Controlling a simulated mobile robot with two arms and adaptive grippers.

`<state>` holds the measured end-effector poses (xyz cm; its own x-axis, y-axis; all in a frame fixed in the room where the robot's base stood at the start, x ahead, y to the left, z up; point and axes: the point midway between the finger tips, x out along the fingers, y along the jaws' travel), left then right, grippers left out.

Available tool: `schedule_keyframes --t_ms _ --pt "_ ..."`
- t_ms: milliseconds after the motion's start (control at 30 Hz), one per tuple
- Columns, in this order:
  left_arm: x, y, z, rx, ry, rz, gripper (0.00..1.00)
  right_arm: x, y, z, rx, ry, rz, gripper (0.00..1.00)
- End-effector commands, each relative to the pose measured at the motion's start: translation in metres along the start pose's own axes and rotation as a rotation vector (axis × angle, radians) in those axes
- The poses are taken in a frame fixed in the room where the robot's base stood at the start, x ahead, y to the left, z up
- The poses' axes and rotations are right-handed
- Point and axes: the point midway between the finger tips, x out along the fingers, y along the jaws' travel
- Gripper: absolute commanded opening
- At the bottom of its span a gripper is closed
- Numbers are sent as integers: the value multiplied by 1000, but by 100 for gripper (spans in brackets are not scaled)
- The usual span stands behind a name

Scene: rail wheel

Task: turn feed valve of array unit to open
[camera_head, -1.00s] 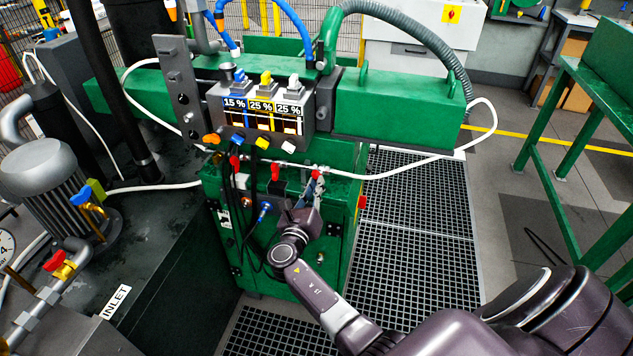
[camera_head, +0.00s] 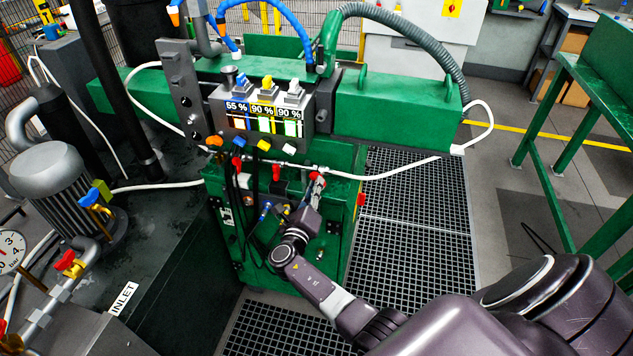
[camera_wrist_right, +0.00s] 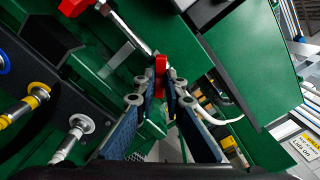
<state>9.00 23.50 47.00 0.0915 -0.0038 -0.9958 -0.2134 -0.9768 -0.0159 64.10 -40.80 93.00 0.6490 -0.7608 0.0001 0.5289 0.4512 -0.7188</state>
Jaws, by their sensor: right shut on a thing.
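The array unit (camera_head: 395,112) is a green machine with a grey display box (camera_head: 268,112) reading 55 %, 90 % and 90 %. Red valve handles sit on the pipe below it, the rightmost one (camera_head: 317,176) at my right gripper (camera_head: 314,186). In the right wrist view, a red handle (camera_wrist_right: 161,72) stands between the fingertips of my right gripper (camera_wrist_right: 162,92), which is shut on it. Another red handle (camera_wrist_right: 74,6) shows at the top left there. The fingers partly hide the held handle. Which way the valve points is hard to tell. My left gripper is not in view.
Two other red handles, one on the left (camera_head: 236,164) and one in the middle (camera_head: 276,173), are close by. A white hose (camera_head: 385,172) runs to the right. Hose fittings (camera_wrist_right: 40,90) lie left of my fingers. Floor grating (camera_head: 415,240) is clear on the right.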

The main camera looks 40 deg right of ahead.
Motion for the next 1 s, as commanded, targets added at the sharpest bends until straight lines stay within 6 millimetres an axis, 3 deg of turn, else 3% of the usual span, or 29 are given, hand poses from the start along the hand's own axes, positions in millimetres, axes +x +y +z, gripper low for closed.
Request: schedule_keyframes --t_ms 167,700,1000 --pt "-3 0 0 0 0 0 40 -1 1 0 -18 2 3 0" --pt "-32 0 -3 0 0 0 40 -1 0 0 -379 1 3 0" --pt "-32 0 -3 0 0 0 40 -1 1 -2 -401 1 3 0"
